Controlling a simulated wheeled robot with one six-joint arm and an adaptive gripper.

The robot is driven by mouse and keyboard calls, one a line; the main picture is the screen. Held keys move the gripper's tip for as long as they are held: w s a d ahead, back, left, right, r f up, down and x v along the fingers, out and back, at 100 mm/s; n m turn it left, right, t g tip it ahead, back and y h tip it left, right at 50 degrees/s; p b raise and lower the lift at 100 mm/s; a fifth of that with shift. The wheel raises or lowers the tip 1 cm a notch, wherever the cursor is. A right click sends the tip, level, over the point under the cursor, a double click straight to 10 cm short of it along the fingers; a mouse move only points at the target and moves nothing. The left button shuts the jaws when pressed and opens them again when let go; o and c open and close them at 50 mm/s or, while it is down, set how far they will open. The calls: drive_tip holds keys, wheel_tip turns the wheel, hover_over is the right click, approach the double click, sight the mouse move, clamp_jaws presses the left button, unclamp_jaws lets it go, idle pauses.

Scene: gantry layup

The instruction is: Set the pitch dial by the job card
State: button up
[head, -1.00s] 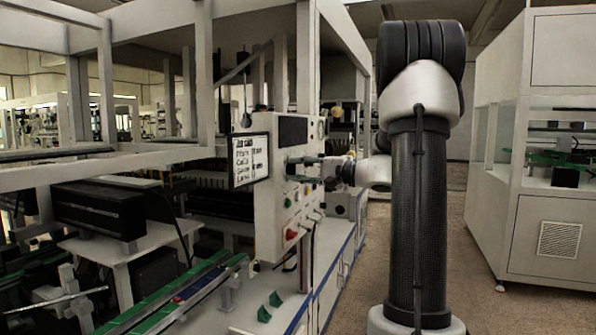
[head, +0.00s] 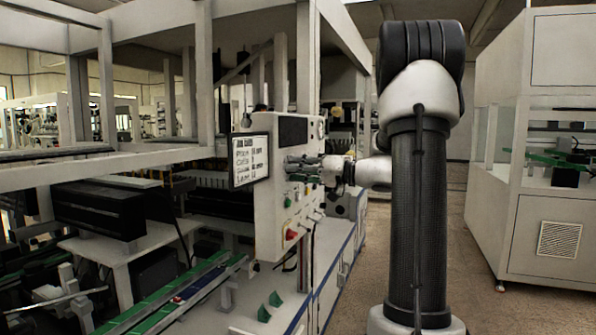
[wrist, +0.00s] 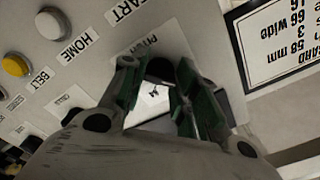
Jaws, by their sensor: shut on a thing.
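The pitch dial (wrist: 160,68) is a dark knob on the panel in the wrist view, partly hidden between my fingers. Its label reads roughly PITCH and is partly covered. My gripper (wrist: 155,88), with green finger pads, is shut on the dial; in the head view my gripper (head: 300,166) reaches the panel from the right. A small white patch with a dark mark (wrist: 155,92) shows between the fingers; I cannot read it surely. The job card (wrist: 280,40) shows "58 mm", "3" and "66 wide" in the wrist view. The card (head: 250,160) also hangs left of the panel in the head view.
The control panel (head: 268,215) also carries a white HOME button (wrist: 53,24), a yellow BELT button (wrist: 15,65) and a red switch (head: 291,234). A dark screen (head: 293,130) is above. A belt line (head: 160,305) is lower left. The aisle floor at right is clear.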

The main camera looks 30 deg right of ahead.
drive_tip(key=shift+f+n, duration=0.1)
drive_tip(key=shift+n, duration=0.3)
drive_tip(key=o, duration=1)
drive_tip(key=shift+s+d, duration=0.1)
drive_tip(key=v, duration=1.1)
drive_tip(key=shift+s+d, duration=0.25)
drive_tip(key=shift+s, duration=0.05)
